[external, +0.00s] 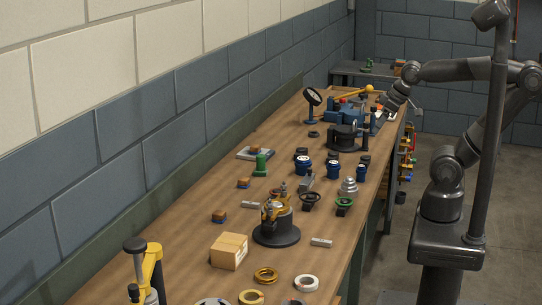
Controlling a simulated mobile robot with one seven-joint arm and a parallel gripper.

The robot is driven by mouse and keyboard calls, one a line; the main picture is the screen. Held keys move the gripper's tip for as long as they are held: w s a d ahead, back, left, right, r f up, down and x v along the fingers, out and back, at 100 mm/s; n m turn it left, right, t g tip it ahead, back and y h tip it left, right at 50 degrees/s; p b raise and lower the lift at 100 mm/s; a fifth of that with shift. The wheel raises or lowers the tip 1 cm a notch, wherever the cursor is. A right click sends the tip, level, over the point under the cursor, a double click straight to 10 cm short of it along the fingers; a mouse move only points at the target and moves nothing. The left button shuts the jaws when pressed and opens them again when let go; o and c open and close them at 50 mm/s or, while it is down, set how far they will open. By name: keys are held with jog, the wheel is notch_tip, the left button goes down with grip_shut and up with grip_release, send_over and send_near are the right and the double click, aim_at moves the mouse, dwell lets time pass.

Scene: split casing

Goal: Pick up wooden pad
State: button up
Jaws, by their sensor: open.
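My gripper (385,109) is at the far right end of the long wooden workbench, low over its edge. It is small here, and its fingers are hard to make out; it is open, and I see nothing held. No single wooden pad stands out clearly. All are well away from my gripper. Whatever lies right under the gripper is too small to tell.
The workbench (180,237) is crowded. Near my gripper stand a blue vise-like machine (345,113) with a yellow handle and a black round fixture (343,137). Blue jars (333,168), a tan box (229,250) and a black-based fixture (276,233) stand nearer. Bare wood shows along the left.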

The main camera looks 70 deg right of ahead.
jog(key=w+a+r, duration=0.1)
jog(key=w+r, duration=0.1)
jog(key=w, duration=1)
jog(key=g, duration=0.1)
send_over(245, 179)
jog(key=s, duration=0.3)
notch_tip(245, 179, down, 20)
jog(key=shift+w+r, duration=0.15)
jog(key=shift+r, duration=0.1)
jog(key=shift+w+x, duration=0.1)
jog(key=shift+x, duration=1.35)
jog(key=shift+w+x, duration=0.15)
jog(key=shift+x, duration=1.25)
jog(key=shift+d, duration=0.1)
jog(key=c, duration=1.1)
